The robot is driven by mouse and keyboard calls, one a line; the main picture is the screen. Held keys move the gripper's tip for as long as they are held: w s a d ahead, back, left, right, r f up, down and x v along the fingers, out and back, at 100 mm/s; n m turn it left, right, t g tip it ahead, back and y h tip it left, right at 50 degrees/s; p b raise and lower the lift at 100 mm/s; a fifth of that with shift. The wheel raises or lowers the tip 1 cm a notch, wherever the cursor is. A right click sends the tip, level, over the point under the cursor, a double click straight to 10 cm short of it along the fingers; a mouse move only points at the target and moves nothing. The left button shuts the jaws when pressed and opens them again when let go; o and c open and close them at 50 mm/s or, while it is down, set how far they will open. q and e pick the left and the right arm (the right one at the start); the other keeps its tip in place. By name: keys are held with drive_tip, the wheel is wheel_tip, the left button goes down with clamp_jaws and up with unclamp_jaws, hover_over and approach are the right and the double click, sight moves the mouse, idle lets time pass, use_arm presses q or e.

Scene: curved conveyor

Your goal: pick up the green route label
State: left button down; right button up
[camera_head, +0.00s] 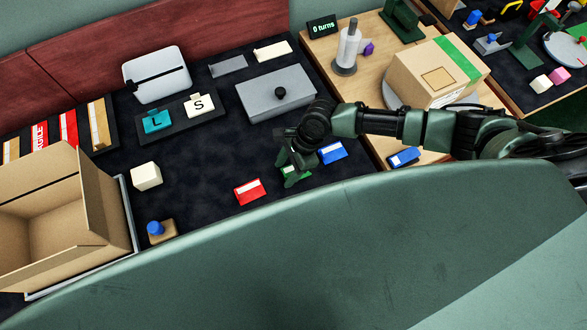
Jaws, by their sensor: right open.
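The green route label (297,176) lies on the dark mat between a red label (250,191) and a blue label (332,152). It is partly hidden by my right gripper. My right gripper (288,169) is open and reaches down over the green label. I cannot tell whether its fingers touch the label. My left gripper is not in view.
An open cardboard box (60,215) stands at the left, near a white cube (146,176) and a blue-knobbed stamp (160,231). A grey lidded box (276,95) sits behind my gripper. A closed carton (436,72) stands on the wooden table at right.

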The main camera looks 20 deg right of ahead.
clamp_jaws()
drive_tip(key=shift+r, duration=0.1)
